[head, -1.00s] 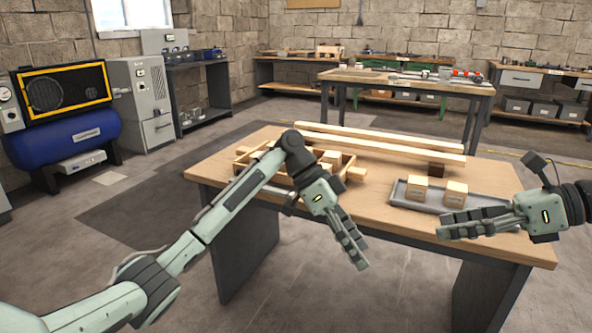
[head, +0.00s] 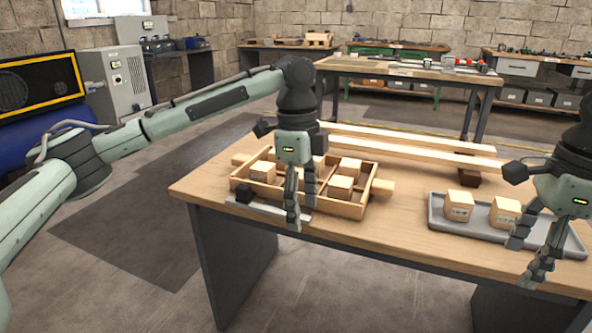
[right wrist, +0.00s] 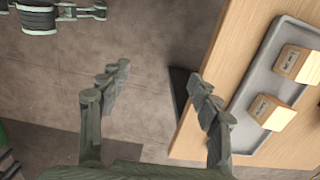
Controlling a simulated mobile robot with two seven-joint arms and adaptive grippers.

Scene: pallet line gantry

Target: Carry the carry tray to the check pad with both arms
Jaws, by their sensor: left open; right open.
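The carry tray appears to be the wooden divided box (head: 335,205) with end handles. It stands on the near workbench with several small wooden blocks in its compartments. My left gripper (head: 300,213) is open, points down and overlaps the tray's front wall in the head view, hiding part of it; I cannot tell whether it touches. My right gripper (head: 522,265) is open and empty at the grey tray's front edge in the head view; it also shows in the right wrist view (right wrist: 158,75), beside the bench edge. A thin grey plate (head: 268,211) lies before the wooden tray; whether it is the check pad is unclear.
A grey tray (head: 438,222) with two wooden blocks sits at the bench's right; it also shows in the right wrist view (right wrist: 262,75). Two long wooden beams (head: 420,155) lie behind. Bare bench top (head: 395,235) separates the trays. A second bench (head: 400,68) stands behind.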

